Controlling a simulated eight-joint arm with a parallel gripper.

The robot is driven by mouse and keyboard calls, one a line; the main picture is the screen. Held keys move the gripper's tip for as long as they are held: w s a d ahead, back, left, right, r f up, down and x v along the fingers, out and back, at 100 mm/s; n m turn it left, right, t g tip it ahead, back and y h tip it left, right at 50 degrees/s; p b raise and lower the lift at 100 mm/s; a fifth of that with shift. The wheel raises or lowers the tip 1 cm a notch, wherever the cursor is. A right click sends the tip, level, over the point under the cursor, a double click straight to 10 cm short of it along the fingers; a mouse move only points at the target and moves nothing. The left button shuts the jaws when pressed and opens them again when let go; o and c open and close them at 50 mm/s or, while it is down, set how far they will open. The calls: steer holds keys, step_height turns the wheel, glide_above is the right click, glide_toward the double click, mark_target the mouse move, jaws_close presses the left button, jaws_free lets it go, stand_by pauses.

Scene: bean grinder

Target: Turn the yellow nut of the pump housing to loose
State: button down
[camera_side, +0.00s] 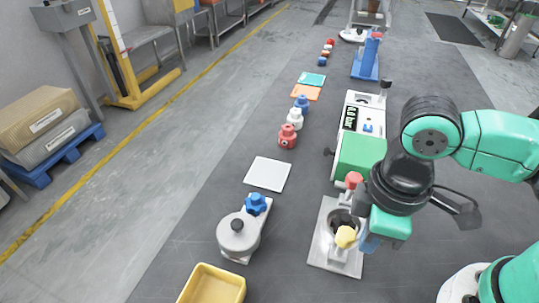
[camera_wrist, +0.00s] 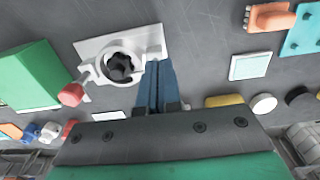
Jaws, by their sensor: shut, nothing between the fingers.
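The pump housing (camera_side: 325,245) is a light grey body on a square plate, with a round opening and a dark part inside. The yellow nut (camera_side: 345,237) sits on its near side in the side view. A red knob (camera_side: 353,180) stands at its far side. My gripper (camera_side: 370,245) points down just right of the yellow nut; I cannot tell whether they touch. In the wrist view the blue fingers (camera_wrist: 156,65) are together and empty, beside the housing's ring (camera_wrist: 101,66). The yellow nut does not show there, probably hidden behind the fingers.
A green box-like machine (camera_side: 360,155) stands beyond the housing. A grey round device with a blue knob (camera_side: 256,204), a yellow tray (camera_side: 212,285) and a white pad (camera_side: 268,174) lie to the left. Red, white and blue bottles (camera_side: 295,118) stand farther back.

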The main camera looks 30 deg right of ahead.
steer(key=shift+f, duration=0.55)
steer(key=shift+w+a, duration=0.1)
steer(key=shift+w, duration=0.15)
stand_by(0.4)
steer(key=shift+w+d, duration=0.25)
steer(key=shift+d, duration=0.15)
steer(key=shift+w+d, duration=0.15)
steer(key=shift+w, duration=0.3)
stand_by(0.4)
steer(key=shift+d, duration=0.15)
steer(key=shift+s+d, duration=0.15)
steer(key=shift+d, duration=0.1)
step_height(320, 180, up, 6)
stand_by(0.4)
